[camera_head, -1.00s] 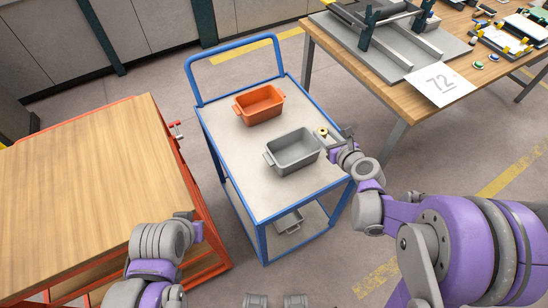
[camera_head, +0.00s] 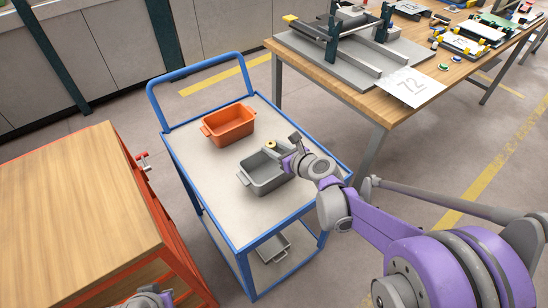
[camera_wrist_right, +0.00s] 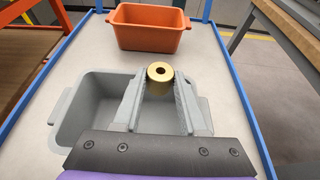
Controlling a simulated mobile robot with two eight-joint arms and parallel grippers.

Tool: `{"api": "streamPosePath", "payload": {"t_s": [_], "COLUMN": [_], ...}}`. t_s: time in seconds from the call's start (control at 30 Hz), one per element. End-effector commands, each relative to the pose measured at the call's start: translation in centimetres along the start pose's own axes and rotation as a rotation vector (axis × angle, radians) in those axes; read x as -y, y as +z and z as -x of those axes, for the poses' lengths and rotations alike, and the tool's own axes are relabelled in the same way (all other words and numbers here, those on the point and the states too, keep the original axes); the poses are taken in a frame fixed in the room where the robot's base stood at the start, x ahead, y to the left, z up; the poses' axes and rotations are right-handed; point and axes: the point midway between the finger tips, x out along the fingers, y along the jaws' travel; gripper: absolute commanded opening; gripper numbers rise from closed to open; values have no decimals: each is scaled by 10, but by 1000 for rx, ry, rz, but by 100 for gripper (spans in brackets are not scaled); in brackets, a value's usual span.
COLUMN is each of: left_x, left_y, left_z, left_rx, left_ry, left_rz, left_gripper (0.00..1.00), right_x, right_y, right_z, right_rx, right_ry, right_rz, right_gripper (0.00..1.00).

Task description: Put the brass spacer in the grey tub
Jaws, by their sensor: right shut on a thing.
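The brass spacer (camera_head: 270,143) is a short gold cylinder with a hole, held between the fingers of my right gripper (camera_head: 281,146). In the right wrist view the spacer (camera_wrist_right: 160,84) sits upright between the two grey fingers. The grey tub (camera_head: 258,181) stands on the trolley top, and my right gripper is above its right part. The spacer appears by the tub's far rim; its exact height is unclear. The tub (camera_wrist_right: 85,112) also shows under the fingers in the wrist view. My left gripper (camera_head: 150,298) is mostly cut off at the bottom edge.
An orange tub (camera_head: 228,127) stands behind the grey tub on the blue-framed trolley (camera_head: 210,165). Another grey container (camera_head: 272,249) is on the lower shelf. A wooden workbench (camera_head: 75,210) is left; a table with a bender (camera_head: 350,60) is back right.

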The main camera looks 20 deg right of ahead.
Motion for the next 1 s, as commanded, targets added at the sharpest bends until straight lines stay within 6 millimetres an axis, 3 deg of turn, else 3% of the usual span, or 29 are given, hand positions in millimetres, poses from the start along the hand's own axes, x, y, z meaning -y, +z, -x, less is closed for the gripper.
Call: {"api": "streamPosePath", "payload": {"t_s": [0.23, 0.97, 1.0], "left_x": [0, 0, 0], "left_y": [4, 9, 9], "left_z": [-7, -17, -16], "left_rx": [3, 6, 6], "left_ry": [0, 0, 0], "left_rz": [0, 0, 0], "left_gripper": [0, 0, 0], "right_x": [0, -1, -1], "right_y": [-33, -44, -44], "right_z": [-13, -17, -17], "right_rx": [-5, -4, -5], "right_ry": [2, 3, 4], "right_rz": [6, 4, 4], "right_gripper": [0, 0, 43]}}
